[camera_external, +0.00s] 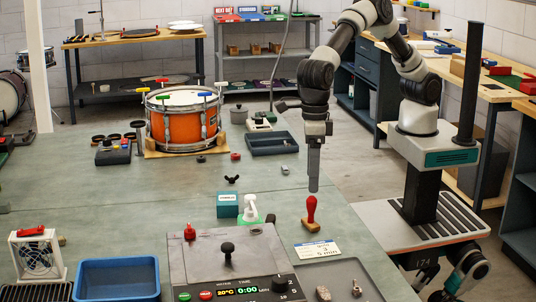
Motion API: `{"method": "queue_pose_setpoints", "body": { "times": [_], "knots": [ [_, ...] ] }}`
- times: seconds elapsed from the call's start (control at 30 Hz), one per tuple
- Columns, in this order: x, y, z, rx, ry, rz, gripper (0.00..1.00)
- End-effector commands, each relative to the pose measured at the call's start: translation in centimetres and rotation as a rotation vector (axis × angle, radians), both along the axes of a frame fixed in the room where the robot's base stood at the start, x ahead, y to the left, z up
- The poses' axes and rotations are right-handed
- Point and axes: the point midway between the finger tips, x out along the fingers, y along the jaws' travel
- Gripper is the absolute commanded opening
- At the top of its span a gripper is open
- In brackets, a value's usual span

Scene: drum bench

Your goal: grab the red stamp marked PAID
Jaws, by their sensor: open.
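A stamp with a red handle (311,211) and a wooden base stands upright on the bench near its right edge. No marking on it is legible from here. My gripper (313,187) points straight down just above the red handle, with a small gap or overlap that I cannot judge from this angle. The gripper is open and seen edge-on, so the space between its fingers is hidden. Nothing shows held in it.
A white card (318,249) lies just in front of the stamp. A grey heating unit (206,258) with knobs, a white bottle (249,208) and a teal box (228,205) stand to the left. A dark tray (272,143) and an orange drum (184,126) are farther back.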

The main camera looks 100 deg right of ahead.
Motion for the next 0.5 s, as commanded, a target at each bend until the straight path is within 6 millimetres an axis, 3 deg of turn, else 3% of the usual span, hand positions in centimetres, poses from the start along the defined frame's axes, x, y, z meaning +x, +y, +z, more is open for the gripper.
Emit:
{"method": "queue_pose_setpoints", "body": {
  "times": [0.2, 0.5],
  "knots": [
    [0.0, 0.2, -4.7, -0.002, 0.002, -0.001, 0.71],
    [0.1, 0.3, -6.8, 0.0, -0.001, -0.003, 0.71]
  ]
}}
